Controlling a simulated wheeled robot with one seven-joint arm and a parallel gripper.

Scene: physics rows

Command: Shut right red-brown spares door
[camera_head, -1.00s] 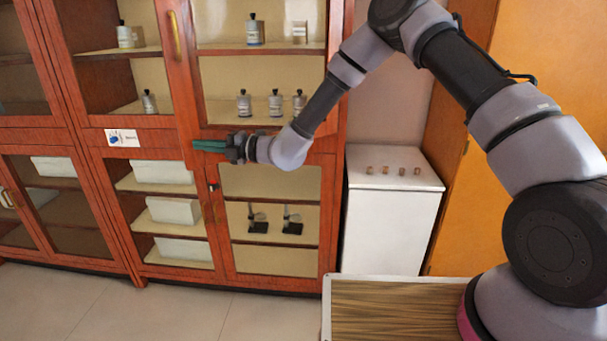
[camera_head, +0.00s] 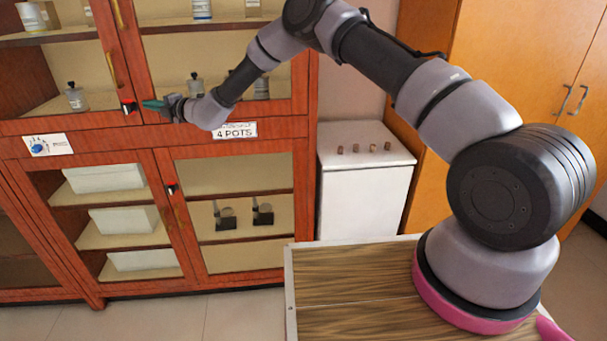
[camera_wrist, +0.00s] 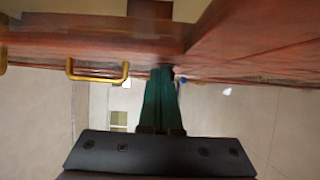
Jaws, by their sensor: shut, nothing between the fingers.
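The red-brown cabinet's upper right glazed door (camera_head: 220,118) stands in its frame above the "4 POTS" label (camera_head: 234,130). It looks flush or nearly so; a small gap cannot be ruled out. My gripper (camera_head: 154,105) has green fingers together and empty, at the door's lower left corner. In the wrist view the fingers (camera_wrist: 161,95) point at the red-brown wood and reach or nearly reach it; contact is unclear. A gold handle (camera_wrist: 98,72) shows left of them. A small red and black fitting (camera_head: 129,106) sits left of the fingertips.
Lower glazed doors (camera_head: 232,160) hold white boxes and dark stands. A white cabinet (camera_head: 365,180) with small items on top stands to the right, beside an orange cupboard (camera_head: 520,70). Floor (camera_head: 225,315) shows in front.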

